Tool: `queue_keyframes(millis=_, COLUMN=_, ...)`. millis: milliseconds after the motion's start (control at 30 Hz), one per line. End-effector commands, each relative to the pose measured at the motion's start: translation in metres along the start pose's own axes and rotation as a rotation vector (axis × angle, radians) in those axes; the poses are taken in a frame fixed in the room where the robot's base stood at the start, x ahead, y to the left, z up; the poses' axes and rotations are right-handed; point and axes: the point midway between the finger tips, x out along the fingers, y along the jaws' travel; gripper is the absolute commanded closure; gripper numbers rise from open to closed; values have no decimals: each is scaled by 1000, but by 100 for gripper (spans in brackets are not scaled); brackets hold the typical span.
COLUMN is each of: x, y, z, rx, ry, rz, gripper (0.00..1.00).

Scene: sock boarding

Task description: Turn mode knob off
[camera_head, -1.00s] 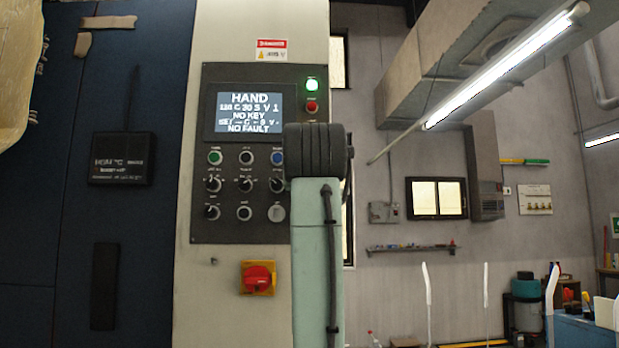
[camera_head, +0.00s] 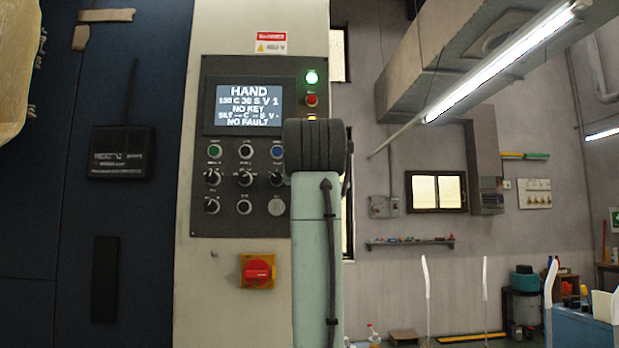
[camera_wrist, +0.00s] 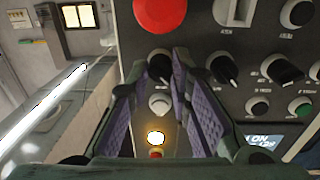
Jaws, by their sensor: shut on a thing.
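The control panel (camera_head: 235,225) is on a pale cabinet column, and its screen (camera_head: 248,106) reads HAND and NO FAULT. My arm covers the panel's right side in the head view, so my gripper is hidden there. In the wrist view my gripper (camera_wrist: 165,62) is shut on a black knob (camera_wrist: 160,69), which shows between its two fingertips. The knob's label cannot be read, and its pointer position is partly hidden by the fingers. Other black selector knobs (camera_wrist: 222,68) sit beside it in the same row.
A large red button (camera_wrist: 160,12) is close to the fingertips in the wrist view. A white button (camera_wrist: 158,104) and a lit amber lamp (camera_wrist: 155,137) show between the fingers. A red rotary switch (camera_head: 257,271) on a yellow plate is below the panel.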

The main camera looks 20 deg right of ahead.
Motion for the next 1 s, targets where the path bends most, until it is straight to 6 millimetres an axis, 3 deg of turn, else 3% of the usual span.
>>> queue_keyframes(millis=467, x=0, y=-1, z=-2, rx=84, ry=-3, rz=-2, gripper=100)
queue_keyframes(millis=1000, x=0, y=-1, z=-3, rx=512, ry=-21, rz=-3, gripper=100)
